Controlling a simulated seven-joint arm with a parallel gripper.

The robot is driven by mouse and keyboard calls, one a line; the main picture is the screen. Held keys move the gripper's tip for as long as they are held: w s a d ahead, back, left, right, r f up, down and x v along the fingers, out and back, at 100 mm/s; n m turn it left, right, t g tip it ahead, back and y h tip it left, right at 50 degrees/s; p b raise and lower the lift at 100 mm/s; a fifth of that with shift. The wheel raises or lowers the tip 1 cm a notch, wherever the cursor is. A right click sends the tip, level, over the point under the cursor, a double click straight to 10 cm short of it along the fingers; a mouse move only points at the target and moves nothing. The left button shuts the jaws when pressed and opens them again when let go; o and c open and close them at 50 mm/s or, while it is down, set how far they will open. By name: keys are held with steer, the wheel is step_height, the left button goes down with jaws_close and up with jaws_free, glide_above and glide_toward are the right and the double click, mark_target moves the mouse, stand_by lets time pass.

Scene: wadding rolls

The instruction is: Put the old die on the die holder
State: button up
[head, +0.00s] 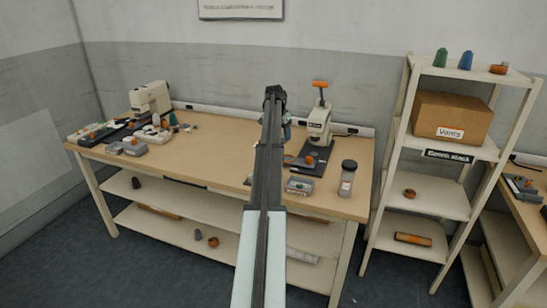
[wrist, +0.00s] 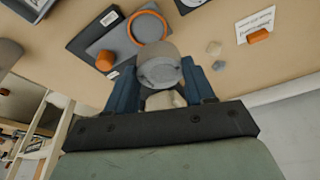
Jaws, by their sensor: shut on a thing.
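My gripper (wrist: 159,78) is shut on a grey round piece (wrist: 160,68), which looks like the old die, held between its two blue fingers. In the head view my gripper (head: 286,129) is above the back middle of the bench, left of the press, and the held piece is too small to make out. In the wrist view a grey block with an orange ring (wrist: 147,27) lies just beyond the held piece, which overlaps its edge in the picture. I cannot tell which thing is the die holder.
A press (head: 319,125) with an orange handle stands on a dark mat. A grey tray (head: 299,187) and a dark-capped jar (head: 347,178) are near the front right. A sewing-machine-like device (head: 151,98) and trays (head: 127,147) fill the left. The bench's front middle (head: 215,172) is clear.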

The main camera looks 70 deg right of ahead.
steer(key=shift+w+a+f, duration=1.45)
steer(key=shift+w+a, duration=2.2)
steer(key=shift+a, duration=0.8)
steer(key=shift+f, duration=4.65)
steer(key=o, duration=1.3)
steer(key=shift+f, duration=0.15)
steer(key=v, duration=1.2)
